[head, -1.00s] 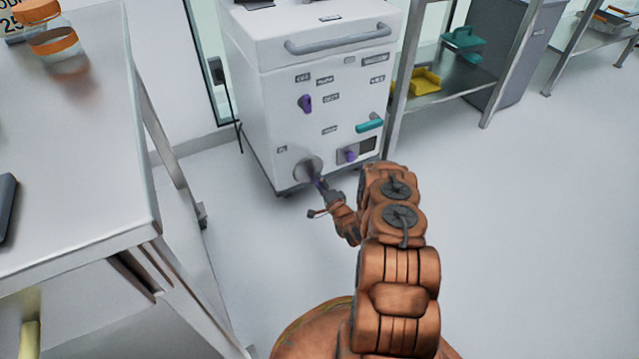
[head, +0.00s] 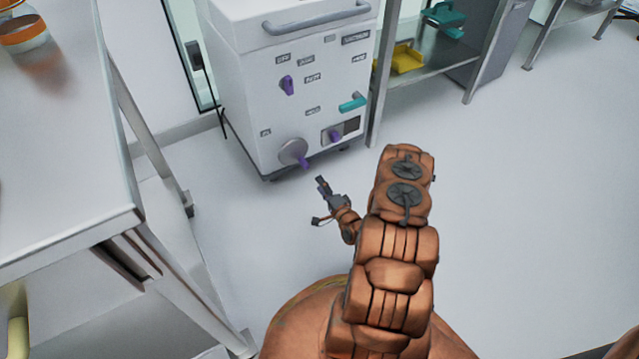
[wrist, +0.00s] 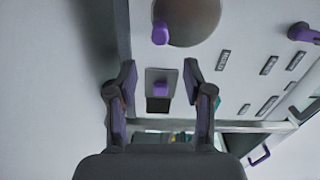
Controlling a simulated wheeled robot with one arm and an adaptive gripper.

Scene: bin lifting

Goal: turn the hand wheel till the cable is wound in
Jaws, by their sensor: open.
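The hand wheel (head: 293,152) is a grey disc low on the front of a white machine (head: 240,90). Its purple handle (head: 304,162) sits at the disc's lower right. In the wrist view the wheel (wrist: 195,18) is cut by the top edge, with its purple handle (wrist: 160,33) ahead of the fingers. My gripper (head: 321,181) is off the handle, a little below and right of it in the head view. In the wrist view my gripper (wrist: 160,70) has its fingers spread with nothing between them. I cannot make out the wound cable.
A purple knob beside a dark panel (head: 352,124) and a teal lever (head: 352,104) are right of the wheel. A black cord (head: 222,122) hangs at the machine's left. A steel table (head: 70,150) stands left, a shelf (head: 450,75) right. The floor at right is clear.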

